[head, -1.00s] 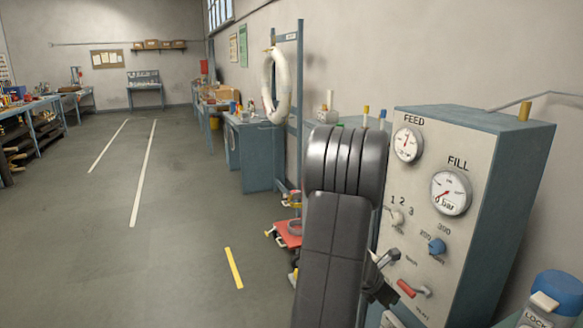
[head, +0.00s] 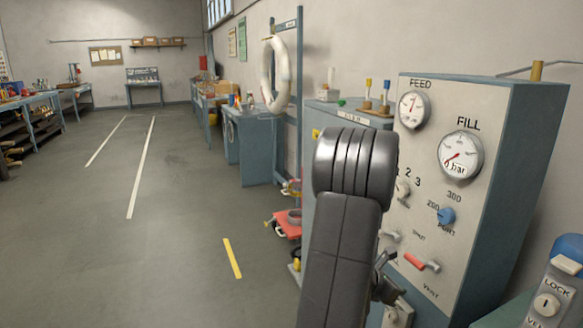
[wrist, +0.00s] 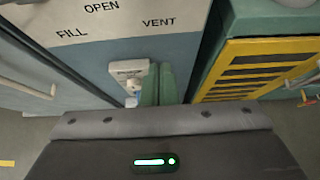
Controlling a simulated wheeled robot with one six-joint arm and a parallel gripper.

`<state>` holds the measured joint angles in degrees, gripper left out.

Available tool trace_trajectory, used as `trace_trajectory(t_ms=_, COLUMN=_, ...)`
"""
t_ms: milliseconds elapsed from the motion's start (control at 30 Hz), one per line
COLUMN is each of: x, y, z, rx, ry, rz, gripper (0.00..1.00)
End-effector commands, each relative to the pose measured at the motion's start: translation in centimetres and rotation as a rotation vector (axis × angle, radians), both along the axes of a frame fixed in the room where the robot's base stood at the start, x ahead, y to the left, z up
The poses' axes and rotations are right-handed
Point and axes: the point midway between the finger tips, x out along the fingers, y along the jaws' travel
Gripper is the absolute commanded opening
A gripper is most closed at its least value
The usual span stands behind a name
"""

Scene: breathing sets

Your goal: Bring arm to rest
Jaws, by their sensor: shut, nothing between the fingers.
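My arm (head: 345,230) stands folded up in the head view, its dark elbow in front of the panel's left edge. My gripper (wrist: 158,82) shows in the wrist view as two green fingers side by side, shut with nothing between them. They are near a pale fitting (wrist: 129,78) on the blue-grey front below the FILL, OPEN and VENT lettering; I cannot tell whether they touch it. In the head view the gripper is mostly hidden behind my arm.
The gauge panel (head: 477,100) with FEED and FILL dials, a blue knob (head: 445,215) and a red lever (head: 414,261) stands close on the right. A blue bottle-like unit (head: 560,270) is at lower right. A yellow slatted front (wrist: 262,65) is beside the fingers. Open floor (head: 150,270) lies left.

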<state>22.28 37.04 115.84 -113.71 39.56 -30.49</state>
Motion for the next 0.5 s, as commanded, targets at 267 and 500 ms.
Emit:
trace_trajectory(t_ms=267, x=0.1, y=-0.3, z=-1.9, rx=-0.092, ry=-0.037, rz=0.0, gripper=0.0)
trace_trajectory(t_ms=500, x=0.3, y=-0.7, z=-3.0, rx=-0.179, ry=-0.073, rz=0.0, gripper=0.0)
